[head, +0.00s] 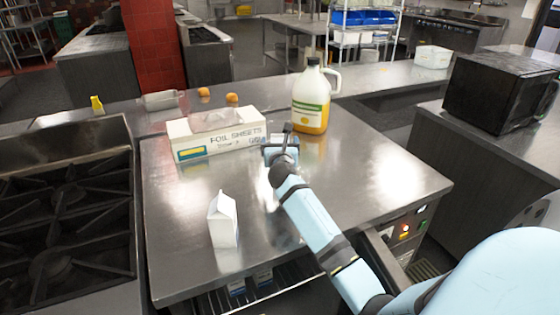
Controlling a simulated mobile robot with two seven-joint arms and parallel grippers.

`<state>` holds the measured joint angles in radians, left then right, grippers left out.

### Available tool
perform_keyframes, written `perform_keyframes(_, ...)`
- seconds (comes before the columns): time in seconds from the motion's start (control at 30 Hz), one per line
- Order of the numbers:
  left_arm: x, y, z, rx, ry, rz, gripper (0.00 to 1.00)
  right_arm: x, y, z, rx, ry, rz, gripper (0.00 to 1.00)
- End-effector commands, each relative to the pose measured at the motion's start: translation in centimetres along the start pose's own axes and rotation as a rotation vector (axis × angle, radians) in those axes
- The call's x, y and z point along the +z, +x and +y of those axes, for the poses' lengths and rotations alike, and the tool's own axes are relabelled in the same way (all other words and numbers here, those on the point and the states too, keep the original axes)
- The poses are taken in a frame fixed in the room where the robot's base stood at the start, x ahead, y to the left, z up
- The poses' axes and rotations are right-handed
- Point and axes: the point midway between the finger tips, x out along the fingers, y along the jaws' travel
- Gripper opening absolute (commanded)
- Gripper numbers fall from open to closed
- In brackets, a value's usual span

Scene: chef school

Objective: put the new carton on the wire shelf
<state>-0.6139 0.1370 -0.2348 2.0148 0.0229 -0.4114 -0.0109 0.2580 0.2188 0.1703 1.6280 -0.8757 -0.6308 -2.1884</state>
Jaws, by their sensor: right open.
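A small white gable-top carton (223,222) stands upright on the near left part of the steel counter (180,262). A wire shelf (292,281) shows under the counter's front edge, partly hidden by the countertop. Two cartons (237,287) show on that shelf, only in part. My right gripper (279,148) is open above the counter, beyond and to the right of the white carton and apart from it. It is close to the foil sheets box and the jug; I cannot tell whether it touches them. My left gripper is out of view.
A foil sheets box (221,140) and a jug of yellow liquid (311,100) stand toward the back of the counter. A stove (65,200) adjoins on the left, a black microwave (500,92) stands right. The counter around the carton is clear.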

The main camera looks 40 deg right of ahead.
Motion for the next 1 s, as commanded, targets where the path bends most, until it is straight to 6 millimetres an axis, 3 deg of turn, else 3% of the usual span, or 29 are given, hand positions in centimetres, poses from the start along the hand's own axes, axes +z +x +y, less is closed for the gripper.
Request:
perform_keyframes(0.03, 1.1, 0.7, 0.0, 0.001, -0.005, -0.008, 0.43, -0.5, 0.9, -0.1, -0.001, 0.004, -0.002, 0.91)
perform_keyframes(0.2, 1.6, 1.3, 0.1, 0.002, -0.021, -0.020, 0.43, -0.3, 2.9, -0.1, 0.000, 0.002, -0.001, 0.91)
perform_keyframes(0.47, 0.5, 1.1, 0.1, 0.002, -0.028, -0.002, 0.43, 0.0, 3.1, -0.1, 0.001, 0.001, 0.000, 0.91)
perform_keyframes(0.57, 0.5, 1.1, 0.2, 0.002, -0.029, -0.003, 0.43, 0.0, 3.1, -0.1, 0.001, 0.001, 0.000, 0.73)
perform_keyframes(0.87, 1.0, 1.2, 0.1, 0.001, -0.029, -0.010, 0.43, 0.0, 3.1, -0.1, 0.001, 0.001, 0.000, 0.05)
perform_keyframes(0.9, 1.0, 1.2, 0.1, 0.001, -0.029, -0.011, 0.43, 0.1, 3.1, -0.1, 0.001, 0.001, -0.003, 0.00)
perform_keyframes(1.0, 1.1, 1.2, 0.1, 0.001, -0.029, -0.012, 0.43, 0.1, 3.1, -0.1, 0.001, 0.001, -0.002, 0.00)
